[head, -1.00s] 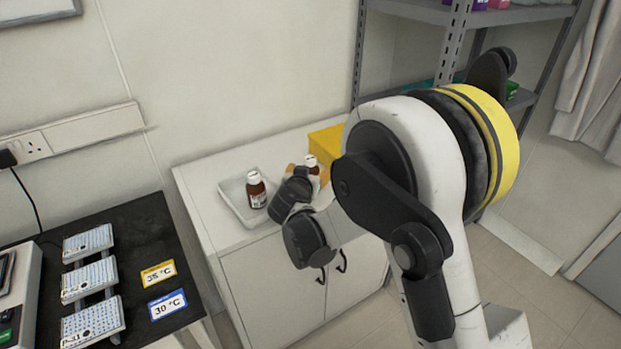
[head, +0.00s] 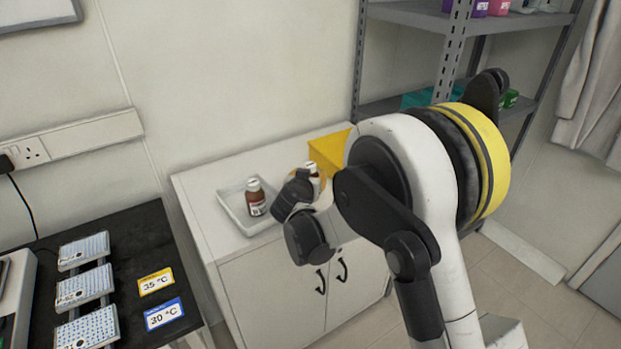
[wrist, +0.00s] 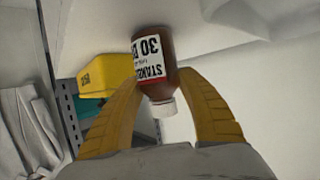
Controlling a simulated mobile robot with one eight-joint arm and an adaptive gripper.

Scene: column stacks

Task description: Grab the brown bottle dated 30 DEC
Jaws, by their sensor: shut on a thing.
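A brown bottle with a white cap (wrist: 163,80) stands between the two yellow fingers of my gripper (wrist: 168,100) in the wrist view. Its white label appears upside down and reads "30 D…", with the rest cut off around the side. My gripper is shut on this bottle. In the head view its white cap (head: 311,168) shows above my dark wrist, which hides most of the bottle. I cannot tell whether its base touches the cabinet top. A second brown bottle (head: 255,199) with a white cap stands upright in a white tray (head: 231,216), left of my gripper; its label is too small to read.
A yellow box (head: 328,148) stands behind the held bottle on the white cabinet (head: 205,200). A grey shelf rack (head: 410,17) rises at the back right. A black bench (head: 130,235) with sample racks and temperature cards is at the left.

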